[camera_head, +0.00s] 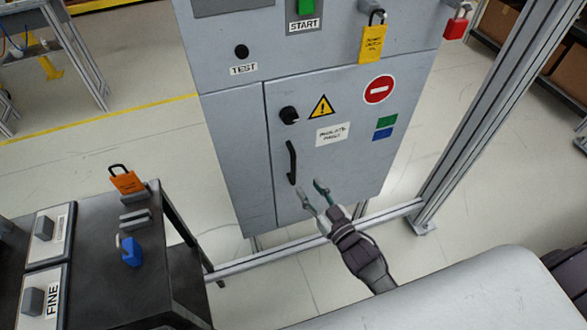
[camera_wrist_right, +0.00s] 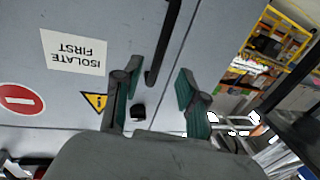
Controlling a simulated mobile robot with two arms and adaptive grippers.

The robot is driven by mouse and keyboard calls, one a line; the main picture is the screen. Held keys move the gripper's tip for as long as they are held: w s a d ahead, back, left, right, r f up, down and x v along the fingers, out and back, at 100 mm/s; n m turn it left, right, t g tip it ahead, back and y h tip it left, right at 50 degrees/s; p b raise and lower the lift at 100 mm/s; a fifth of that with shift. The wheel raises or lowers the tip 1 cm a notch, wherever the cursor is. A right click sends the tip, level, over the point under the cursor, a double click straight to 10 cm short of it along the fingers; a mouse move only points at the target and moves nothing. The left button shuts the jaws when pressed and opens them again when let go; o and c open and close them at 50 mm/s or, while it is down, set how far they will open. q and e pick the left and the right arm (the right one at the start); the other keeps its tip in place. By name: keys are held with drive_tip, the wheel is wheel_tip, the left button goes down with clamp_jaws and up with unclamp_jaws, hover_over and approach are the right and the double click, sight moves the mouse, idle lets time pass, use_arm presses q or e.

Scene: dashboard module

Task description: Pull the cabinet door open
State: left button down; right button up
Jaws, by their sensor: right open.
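The grey cabinet door (camera_head: 345,165) is shut in its frame, with a vertical seam along its left side. A black bar handle (camera_head: 291,163) stands upright near that seam. A black knob (camera_head: 288,115) sits above the handle. My right gripper (camera_head: 311,190) is open and empty, a little to the right of and below the handle in the head view. In the right wrist view, the handle (camera_wrist_right: 163,45) shows between and beyond the two open fingers (camera_wrist_right: 155,97), and the knob (camera_wrist_right: 138,111) also shows between them. My left gripper is not in view.
A yellow tag lock (camera_head: 372,43) and a red padlock (camera_head: 456,27) hang on the upper panel. A black table (camera_head: 90,285) with orange and blue padlocks stands at the left. A metal frame post (camera_head: 490,105) stands right of the cabinet.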

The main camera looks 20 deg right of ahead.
sight(295, 171)
drive_tip(key=x, duration=0.9)
clamp_jaws()
